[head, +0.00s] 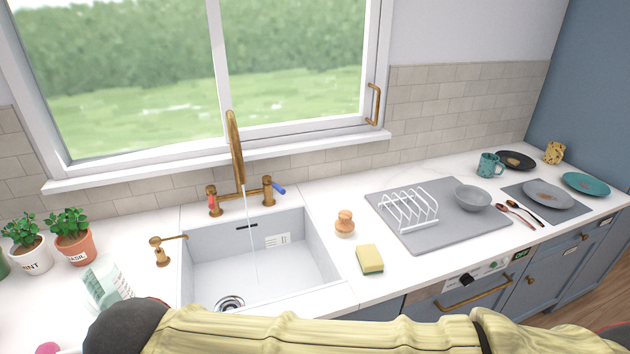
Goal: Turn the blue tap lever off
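The blue tap lever (279,189) sits on the right side of the brass tap (236,150), behind the sink, and points right and slightly down. A red lever (212,191) is on the tap's left side. A thin stream of water (251,245) runs from the spout into the white sink (322,258). My arm crosses the bottom of the head view in a yellow ribbed sleeve. My gripper is not in view.
An orange pot (344,223) and a yellow sponge (370,259) stand right of the sink. A brass soap dispenser (160,252) and potted plants (73,236) are on the left. A white rack (410,211) stands on a grey mat.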

